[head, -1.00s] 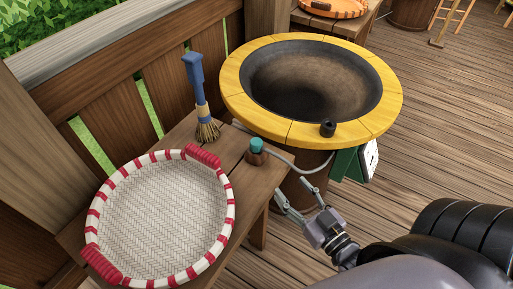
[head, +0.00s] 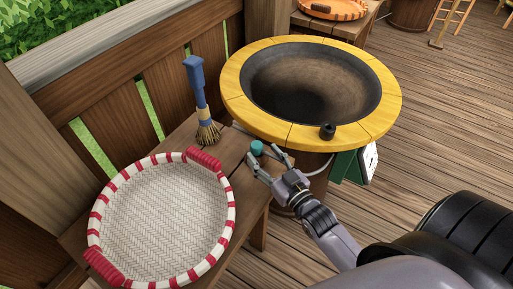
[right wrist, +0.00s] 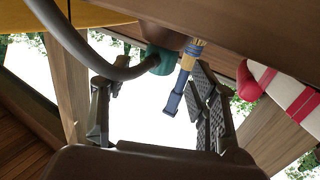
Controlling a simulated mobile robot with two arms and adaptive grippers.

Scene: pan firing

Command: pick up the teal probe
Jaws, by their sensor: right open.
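The teal probe (head: 257,147) stands at the right end of the wooden bench, by the yellow-rimmed kiln. Its lower part is hidden behind my gripper in the head view. My right gripper (head: 264,157) is open, with its fingertips close to the probe on its near side. In the right wrist view, the teal probe (right wrist: 159,60) shows beyond and between the open fingers of my right gripper (right wrist: 152,84), with a grey cable (right wrist: 82,55) running from it. I cannot tell whether the fingers touch it. My left gripper is not in view.
A white-and-red woven tray (head: 165,275) fills the left part of the bench (head: 242,190). The yellow-rimmed basin (head: 240,112) has a small black piece (head: 327,131) on its rim.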

